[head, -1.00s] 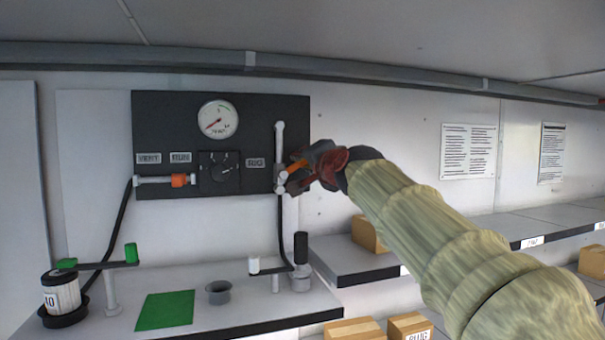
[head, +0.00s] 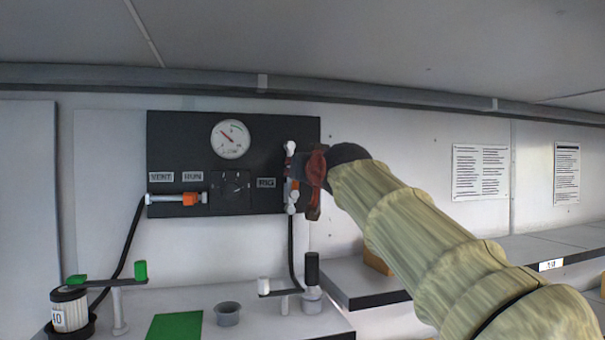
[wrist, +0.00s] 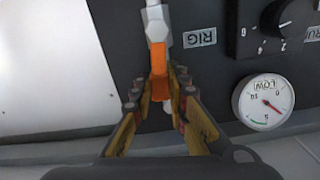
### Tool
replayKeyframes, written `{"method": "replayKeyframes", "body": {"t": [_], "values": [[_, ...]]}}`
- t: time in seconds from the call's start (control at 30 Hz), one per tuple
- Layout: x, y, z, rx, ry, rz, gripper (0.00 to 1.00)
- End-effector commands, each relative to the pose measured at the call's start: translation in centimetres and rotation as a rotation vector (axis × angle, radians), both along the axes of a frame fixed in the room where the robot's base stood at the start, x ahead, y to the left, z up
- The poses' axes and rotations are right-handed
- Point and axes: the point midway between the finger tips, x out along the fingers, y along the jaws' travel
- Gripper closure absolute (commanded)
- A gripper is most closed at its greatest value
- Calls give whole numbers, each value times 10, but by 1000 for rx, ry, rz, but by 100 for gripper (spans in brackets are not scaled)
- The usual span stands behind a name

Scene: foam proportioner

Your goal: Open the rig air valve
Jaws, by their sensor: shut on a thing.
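The rig air valve is on a white vertical pipe (head: 291,151) at the right edge of the black panel (head: 215,125), beside the RIG label (head: 266,183). Its orange handle (wrist: 158,57) runs in line with the pipe in the wrist view. My gripper (wrist: 160,92) is shut on this handle, with a finger on each side. In the head view my gripper (head: 304,172) covers part of the valve, and only a little orange shows. The round gauge (head: 232,139) has its red needle pointing up and left in the head view.
A dark selector knob (wrist: 290,17) sits left of the RIG label in the head view. A second orange-handled valve (head: 192,199) is at the panel's lower left. Below, a bench holds a green mat (head: 174,327), a grey cup (head: 228,313) and a filter canister (head: 70,310).

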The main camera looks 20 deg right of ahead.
Motion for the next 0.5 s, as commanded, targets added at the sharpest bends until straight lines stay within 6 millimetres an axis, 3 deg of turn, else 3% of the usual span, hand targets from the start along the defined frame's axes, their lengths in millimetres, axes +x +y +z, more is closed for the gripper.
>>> {"method": "replayKeyframes", "body": {"t": [0.5], "values": [[1, 9, -3, -146, 6, 1, 100]]}}
